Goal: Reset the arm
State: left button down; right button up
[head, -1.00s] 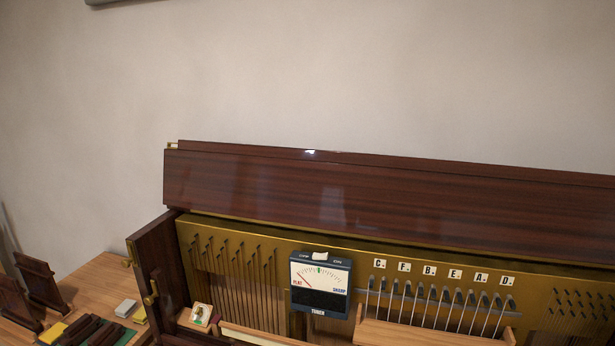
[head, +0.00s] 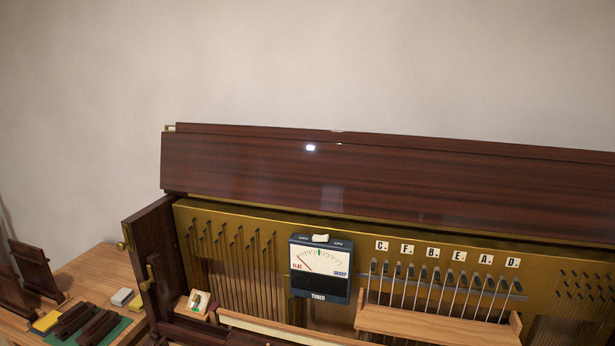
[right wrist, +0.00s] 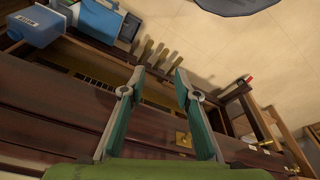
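My right gripper (right wrist: 158,85) shows in the right wrist view, with its two fingers spread apart and nothing between them. It is in front of dark wooden piano panels (right wrist: 60,120). Neither gripper shows in the head view, and my left gripper is in no view. In the head view the piano (head: 400,175) stands open, with its dark lid raised and its brass-coloured inner frame (head: 560,255) bare. A tuner (head: 320,268) with a needle dial hangs on that frame.
Letter tiles (head: 446,253) line the frame above several strings and a wooden ledge (head: 430,325). A side table (head: 95,272) at left holds dark wooden pieces and small blocks. A blue box (right wrist: 37,28) shows in the right wrist view. The wall above the piano is clear.

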jog(key=s+d+f+b, duration=0.1)
jog(key=s+f+b, duration=0.1)
jog(key=s+f, duration=0.4)
jog(key=s+d+f+g+b, duration=0.1)
jog(key=s+f+b, duration=0.2)
jog(key=f, duration=1)
jog(key=s+d+f+b, duration=0.1)
jog(key=s+f+b, duration=0.1)
jog(key=s+f, duration=0.7)
jog(key=shift+s+d+f+g, duration=0.15)
jog(key=shift+s+f+g, duration=0.05)
jog(key=shift+s+g, duration=0.15)
jog(key=shift+c, duration=0.2)
